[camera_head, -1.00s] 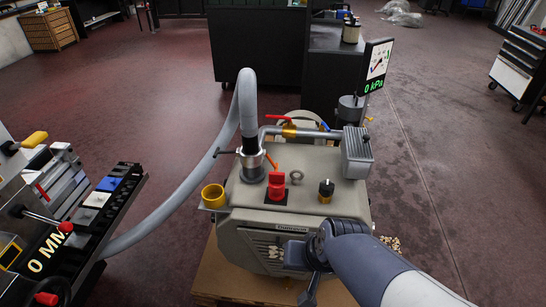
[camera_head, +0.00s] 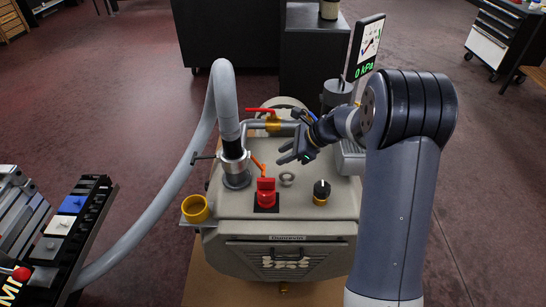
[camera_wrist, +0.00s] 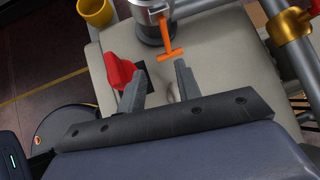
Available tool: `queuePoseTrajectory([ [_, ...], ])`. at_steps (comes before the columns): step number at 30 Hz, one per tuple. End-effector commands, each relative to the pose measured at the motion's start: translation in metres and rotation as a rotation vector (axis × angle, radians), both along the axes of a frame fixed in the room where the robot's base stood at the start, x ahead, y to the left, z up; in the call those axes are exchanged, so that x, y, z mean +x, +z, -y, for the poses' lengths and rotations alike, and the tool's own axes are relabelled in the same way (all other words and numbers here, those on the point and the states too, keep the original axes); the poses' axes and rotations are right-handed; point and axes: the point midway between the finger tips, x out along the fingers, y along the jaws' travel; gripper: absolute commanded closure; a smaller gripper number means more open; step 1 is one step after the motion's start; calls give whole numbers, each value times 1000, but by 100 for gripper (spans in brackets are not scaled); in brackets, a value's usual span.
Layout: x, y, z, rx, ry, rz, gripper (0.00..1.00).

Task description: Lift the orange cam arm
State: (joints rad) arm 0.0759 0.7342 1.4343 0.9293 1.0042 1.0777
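The orange cam arm (camera_head: 258,163) sticks out from the metal collar (camera_head: 234,163) at the base of the grey hose. In the wrist view the orange cam arm (camera_wrist: 167,38) ends in a T-shaped crossbar just beyond my fingertips. My gripper (camera_head: 283,156) is to the right of the cam arm in the head view, above the grey pump housing (camera_head: 230,205). In the wrist view my gripper (camera_wrist: 157,78) has its two fingers spread, with nothing between them. The crossbar lies closer to the right finger's line. I see no contact.
A red switch (camera_head: 266,193) stands close in front of the cam arm. A metal ring (camera_head: 287,179) and a black knob (camera_head: 321,190) are to its right. A red-handled valve (camera_head: 272,122) and pipe lie behind. A yellow cup (camera_head: 195,208) is at the left corner.

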Motion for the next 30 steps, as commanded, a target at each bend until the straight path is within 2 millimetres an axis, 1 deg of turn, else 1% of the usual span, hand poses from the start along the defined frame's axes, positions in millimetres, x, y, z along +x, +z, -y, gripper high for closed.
queuePoseTrajectory([
  [1, 5, -3, -1, 16, -14, -15, 67],
  [3, 8, -5, -2, 30, -28, -29, 67],
  [8, 12, -15, -12, 36, -32, -34, 67],
  [15, 21, -48, -42, 34, -30, -35, 67],
  [21, 28, -70, -64, 33, -30, -32, 67],
  [25, 31, -78, -72, 32, -31, -32, 67],
  [30, 32, -80, -75, 33, -32, -30, 67],
])
